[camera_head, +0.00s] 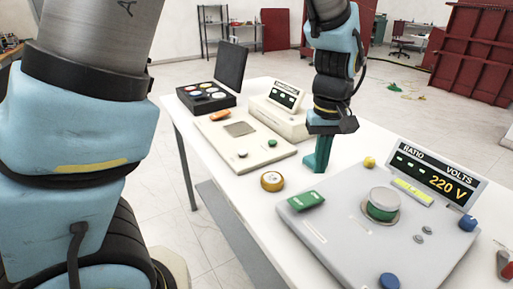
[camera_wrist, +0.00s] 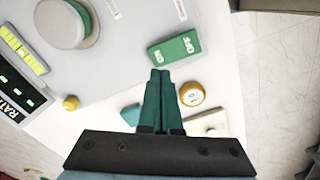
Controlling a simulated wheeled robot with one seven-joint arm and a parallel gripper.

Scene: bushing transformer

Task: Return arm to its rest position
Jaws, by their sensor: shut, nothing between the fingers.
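My gripper (camera_head: 317,167) hangs from the arm with its teal fingers pointing down, over the white table between the two instrument boxes. In the wrist view my gripper (camera_wrist: 160,74) has its two fingers pressed together with nothing between them. The grey ratio box (camera_head: 345,234), with a lit display (camera_head: 437,178) reading 220 V, is at the front right. Its green switch (camera_head: 307,201) is marked ON and OFF in the wrist view (camera_wrist: 174,48), just beyond my fingertips. I cannot tell whether the fingertips touch the table.
A beige panel box (camera_head: 240,150), a black case (camera_head: 206,97) and a small display unit (camera_head: 284,96) stand farther back on the white table (camera_head: 262,218). A yellow round gauge (camera_head: 272,181) lies near my gripper. Red panels (camera_head: 473,50) stand at the back right. Open floor surrounds the table.

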